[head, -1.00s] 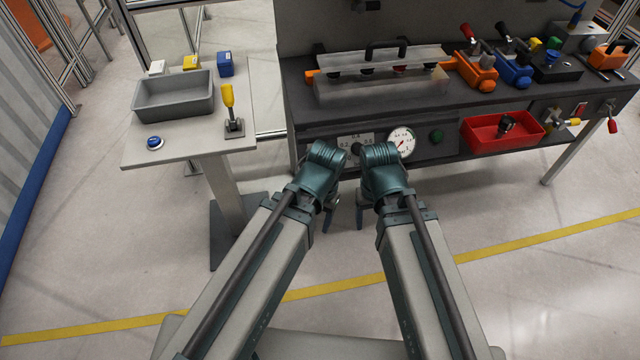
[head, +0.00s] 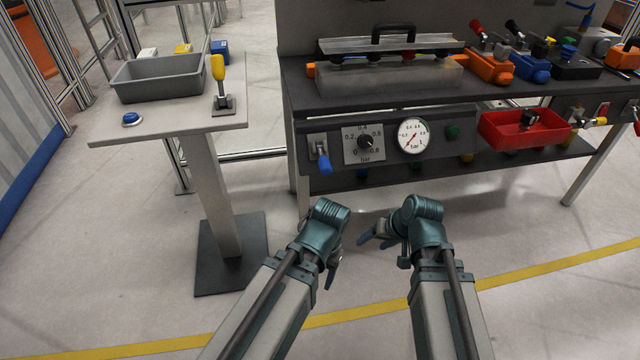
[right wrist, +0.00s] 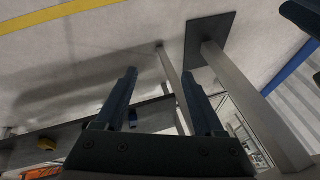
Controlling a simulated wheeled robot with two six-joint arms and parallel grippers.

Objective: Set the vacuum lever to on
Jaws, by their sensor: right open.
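A lever with a blue handle (head: 324,162) is at the left end of the bench's front panel (head: 468,150); its handle hangs downward. No readable label marks it as the vacuum lever. Beside it are a dial with a black knob (head: 365,142) and a round white gauge (head: 412,137). My right gripper (head: 369,236) is in front of and below the panel, apart from it, pointing left. Its two fingers are spread and empty in the right wrist view (right wrist: 160,88). My left gripper (head: 334,272) points down, partly hidden by its wrist, and its opening does not show.
A side table at left (head: 190,125) carries a grey bin (head: 165,88), a yellow-handled lever (head: 218,72) and a blue button (head: 131,119). A red tray (head: 522,130) sits at the bench's right. The floor between my arms and the bench is clear.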

